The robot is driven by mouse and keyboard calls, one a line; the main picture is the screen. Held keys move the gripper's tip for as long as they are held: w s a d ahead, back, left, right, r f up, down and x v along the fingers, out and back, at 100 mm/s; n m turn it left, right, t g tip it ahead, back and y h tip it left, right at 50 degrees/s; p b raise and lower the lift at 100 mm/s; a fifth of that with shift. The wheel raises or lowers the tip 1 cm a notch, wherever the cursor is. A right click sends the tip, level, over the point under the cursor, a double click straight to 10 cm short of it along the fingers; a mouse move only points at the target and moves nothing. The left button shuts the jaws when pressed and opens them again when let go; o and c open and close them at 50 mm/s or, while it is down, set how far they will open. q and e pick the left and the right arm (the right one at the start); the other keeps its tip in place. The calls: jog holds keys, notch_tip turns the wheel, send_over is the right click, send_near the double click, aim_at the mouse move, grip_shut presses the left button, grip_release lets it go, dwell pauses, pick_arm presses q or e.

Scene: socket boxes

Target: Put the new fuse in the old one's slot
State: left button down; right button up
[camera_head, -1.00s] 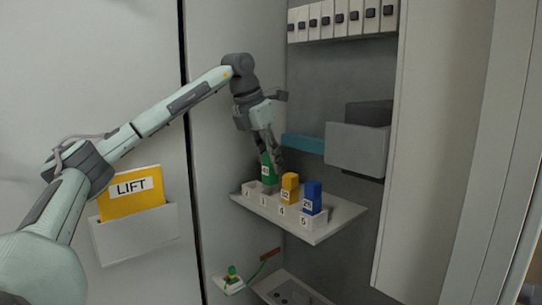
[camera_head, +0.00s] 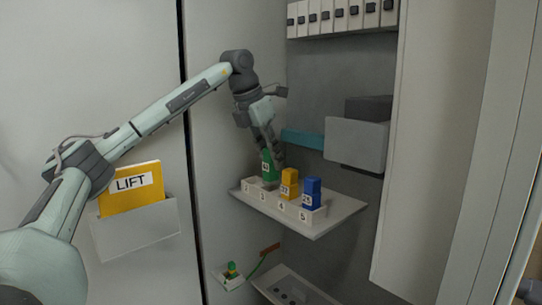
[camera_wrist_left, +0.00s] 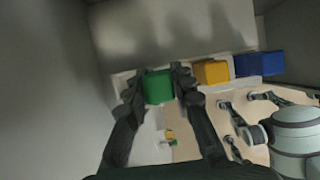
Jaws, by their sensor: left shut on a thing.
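A green fuse (camera_head: 268,167) is upright at slot 3 of the white numbered socket row (camera_head: 283,207). My left gripper (camera_head: 270,150) is shut on its upper part. The left wrist view shows the green fuse (camera_wrist_left: 158,87) between the two fingers (camera_wrist_left: 158,84). Its lower end meets the socket row; I cannot tell whether it is fully seated. A yellow fuse (camera_head: 289,183) stands in slot 4 and a blue fuse (camera_head: 312,192) in slot 5. A smaller green piece (camera_head: 232,268) sits on a low white holder (camera_head: 229,281).
The row stands on a grey shelf (camera_head: 335,221) with bare room at its right. A grey box (camera_head: 357,143) juts out above the shelf. A wall pocket (camera_head: 135,230) with a yellow LIFT folder (camera_head: 118,203) hangs at left. A brown tag (camera_head: 270,249) hangs below the shelf.

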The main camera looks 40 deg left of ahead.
pick_arm(q)
jog(key=shift+f, duration=0.1)
dwell(0.4)
jog(key=shift+f+b, duration=0.3)
jog(key=shift+f, duration=0.3)
jog(key=shift+f, duration=0.55)
jog(key=shift+f+b, duration=0.35)
jog(key=shift+f, duration=0.1)
jog(key=c, duration=1.2)
grip_release()
